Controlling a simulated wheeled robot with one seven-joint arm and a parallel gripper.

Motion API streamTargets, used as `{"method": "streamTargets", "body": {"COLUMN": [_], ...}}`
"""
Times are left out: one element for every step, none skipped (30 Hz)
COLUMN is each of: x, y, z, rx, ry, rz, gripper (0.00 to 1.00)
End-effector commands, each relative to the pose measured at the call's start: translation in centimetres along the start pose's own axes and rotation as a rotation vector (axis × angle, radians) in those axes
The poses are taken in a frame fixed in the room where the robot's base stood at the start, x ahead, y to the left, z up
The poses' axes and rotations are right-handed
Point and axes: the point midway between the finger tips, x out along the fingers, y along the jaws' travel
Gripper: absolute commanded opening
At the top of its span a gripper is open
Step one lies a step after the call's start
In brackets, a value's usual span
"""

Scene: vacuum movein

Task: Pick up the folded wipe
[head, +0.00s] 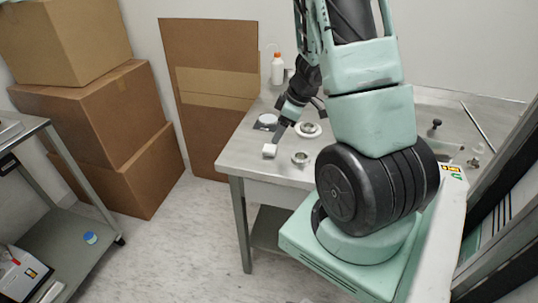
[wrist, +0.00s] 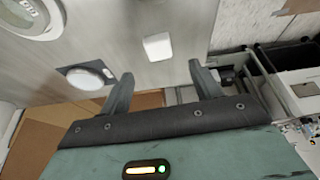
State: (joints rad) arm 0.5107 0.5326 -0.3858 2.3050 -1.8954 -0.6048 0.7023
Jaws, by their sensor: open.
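The folded wipe (head: 269,150) is a small white pad lying on the metal table near its left edge. In the wrist view the wipe (wrist: 157,46) lies on the grey tabletop, beyond and between the two fingertips, apart from both. My gripper (head: 279,137) is over the left part of the table, close to the wipe. In the wrist view my gripper (wrist: 162,82) has its fingers spread wide with nothing between them. The wipe is fully visible in the wrist view.
A round metal part (head: 300,158) and a white ringed part (head: 308,129) stand right of the wipe. A dark plate with a white disc (head: 266,121) lies behind it. A white bottle with an orange cap (head: 278,68) stands at the back. Cardboard boxes (head: 105,95) are stacked left.

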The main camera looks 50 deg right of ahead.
Motion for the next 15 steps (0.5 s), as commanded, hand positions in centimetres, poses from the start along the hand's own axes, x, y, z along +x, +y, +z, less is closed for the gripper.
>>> {"method": "streamTargets", "body": {"x": [1.0, 1.4, 1.7, 1.9, 2.0, 2.2, 2.3, 2.5, 2.9, 3.3, 3.8, 4.5, 5.0, 5.4, 6.0], "y": [0.0, 0.0, 0.0, 0.0, 0.0, 0.0, 0.0, 0.0, 0.0, 0.0, 0.0, 0.1, 0.1, 0.1, 0.1], "z": [0.1, 0.1, 0.1, 0.0, 0.0, 0.0, 0.0, 0.0, 0.1, 0.2, 0.2, 0.3, 0.4, 0.4, 0.4], "rx": [0.0, 0.0, -0.001, -0.001, -0.001, -0.001, 0.0, 0.0, 0.0, 0.0, 0.0, 0.002, 0.001, 0.0, 0.0], "ry": [0.0, 0.0, 0.0, -0.001, -0.001, 0.0, 0.0, 0.0, 0.0, 0.0, 0.0, -0.001, -0.001, -0.001, 0.0], "rz": [-0.002, -0.001, 0.0, 0.0, 0.0, 0.0, 0.0, 0.0, 0.0, -0.001, -0.001, -0.001, -0.002, -0.002, -0.002], "gripper": [0.64, 0.64, 0.64, 0.64, 0.64, 0.64, 0.64, 0.64, 0.64, 0.64, 0.64, 0.64, 0.64, 0.64, 0.64]}}
